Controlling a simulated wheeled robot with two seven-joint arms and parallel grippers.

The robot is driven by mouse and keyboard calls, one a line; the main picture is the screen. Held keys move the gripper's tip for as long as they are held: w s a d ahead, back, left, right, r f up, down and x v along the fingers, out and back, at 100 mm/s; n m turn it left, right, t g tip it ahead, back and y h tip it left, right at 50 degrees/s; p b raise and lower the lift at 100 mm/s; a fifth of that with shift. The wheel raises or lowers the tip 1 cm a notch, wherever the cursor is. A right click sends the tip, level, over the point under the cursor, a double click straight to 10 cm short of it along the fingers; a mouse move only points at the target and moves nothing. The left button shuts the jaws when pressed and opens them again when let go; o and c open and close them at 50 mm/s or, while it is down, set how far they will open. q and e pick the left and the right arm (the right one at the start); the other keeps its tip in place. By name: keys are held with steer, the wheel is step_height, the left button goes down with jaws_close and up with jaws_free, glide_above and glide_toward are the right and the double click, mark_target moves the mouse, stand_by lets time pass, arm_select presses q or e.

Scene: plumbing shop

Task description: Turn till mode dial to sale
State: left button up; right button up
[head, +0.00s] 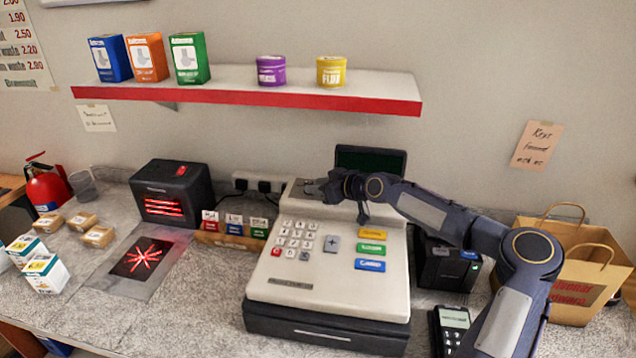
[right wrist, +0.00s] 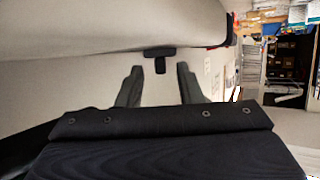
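The till (head: 345,265) is a cream cash register with number keys and coloured buttons, on the counter. My right gripper (head: 312,188) is over the till's back left top corner, where the mode dial would be hidden or too small to make out. In the right wrist view, the two fingers of my right gripper (right wrist: 158,88) are spread apart with a gap between them. A small dark T-shaped piece (right wrist: 160,53), possibly the dial, shows just beyond the fingertips; I cannot tell if they touch it. No mode lettering is readable. My left gripper is not in view.
The till's dark display (head: 371,159) stands behind my right gripper. A red-edged shelf (head: 250,97) with boxes and tins hangs above. A black scanner box (head: 172,193) is left of the till; a card terminal (head: 452,325) and paper bag (head: 572,285) are right.

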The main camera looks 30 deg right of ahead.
mark_target(308, 197)
steer(key=shift+w+a+f, duration=0.1)
steer(key=shift+w, duration=0.1)
steer(key=shift+c, duration=0.3)
jaws_close()
steer(key=shift+f+b, duration=0.1)
steer(key=shift+b, duration=0.4)
steer(key=m+h+b, duration=0.3)
steer(key=b, duration=0.5)
steer(key=a+m+h+b, duration=0.1)
steer(key=m+h+b, duration=0.2)
steer(key=b, duration=0.6)
steer(key=a+m+h+b, duration=0.1)
steer(key=h+b, duration=0.3)
steer(key=b, duration=0.5)
steer(key=shift+a+f+m, duration=0.15)
steer(key=shift+a+m, duration=0.05)
steer(key=shift+m, duration=0.7)
steer(key=shift+a+m+g+h+b, duration=0.1)
steer(key=shift+m+g+h+b, duration=0.2)
steer(key=shift+m+h+b, duration=0.5)
steer(key=shift+w+m+g+h, duration=0.1)
steer(key=shift+m+g+h, duration=0.5)
steer(key=shift+m+h, duration=0.15)
steer(key=shift+a, duration=0.1)
